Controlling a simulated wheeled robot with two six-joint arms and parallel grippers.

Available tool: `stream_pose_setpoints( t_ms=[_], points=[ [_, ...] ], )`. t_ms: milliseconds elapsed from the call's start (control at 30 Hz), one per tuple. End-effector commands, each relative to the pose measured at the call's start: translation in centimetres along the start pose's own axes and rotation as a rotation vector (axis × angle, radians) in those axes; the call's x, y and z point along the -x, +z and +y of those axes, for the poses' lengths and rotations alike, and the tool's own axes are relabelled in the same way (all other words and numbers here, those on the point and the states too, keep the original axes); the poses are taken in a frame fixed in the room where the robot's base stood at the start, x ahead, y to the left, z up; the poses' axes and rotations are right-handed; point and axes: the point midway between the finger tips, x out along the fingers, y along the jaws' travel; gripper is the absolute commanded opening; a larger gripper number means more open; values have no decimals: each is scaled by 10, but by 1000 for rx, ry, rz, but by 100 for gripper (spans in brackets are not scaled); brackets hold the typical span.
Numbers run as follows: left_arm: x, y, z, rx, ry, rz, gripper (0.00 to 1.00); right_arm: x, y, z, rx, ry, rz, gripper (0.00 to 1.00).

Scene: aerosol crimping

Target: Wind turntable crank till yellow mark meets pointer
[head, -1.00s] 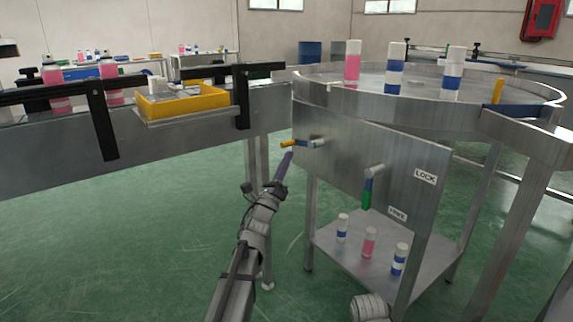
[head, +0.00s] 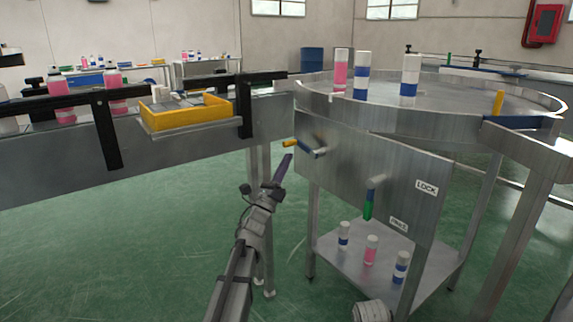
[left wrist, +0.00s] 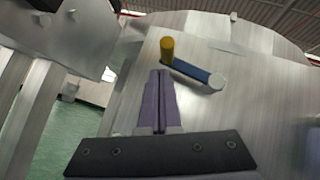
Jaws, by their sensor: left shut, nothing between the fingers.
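The crank has a yellow-orange handle (head: 290,143) on a blue arm (head: 312,151) fixed to the metal panel below the turntable (head: 330,103). Its handle lies up and left of its hub. My left gripper (head: 289,156), with purple fingers, is shut and empty just below the handle. In the left wrist view the shut fingertips (left wrist: 160,73) are just under the handle (left wrist: 167,48); I cannot tell whether they touch. A yellow post (head: 498,102) stands by a blue plate (head: 515,122) at the turntable's right rim; no other yellow mark is clear. My right gripper is not in view.
A green-handled lever (head: 368,209) hangs on the panel near the LOCK label (head: 427,188). Three cans stand on the turntable, including a pink one (head: 341,72). A lower shelf (head: 350,263) holds three more. A yellow tray (head: 183,110) sits at left.

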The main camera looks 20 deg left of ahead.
Motion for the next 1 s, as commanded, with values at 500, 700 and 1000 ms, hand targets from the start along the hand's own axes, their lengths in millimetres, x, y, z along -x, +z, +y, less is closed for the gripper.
stream_pose_setpoints(
  t_ms=[500,700,1000],
  points=[
    [59,-26,22,0,1,0,0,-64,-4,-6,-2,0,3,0],
    [97,-24,28,-1,0,0,0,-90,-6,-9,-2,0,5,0],
    [126,-21,34,2,-1,0,0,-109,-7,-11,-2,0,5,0]
  ],
)
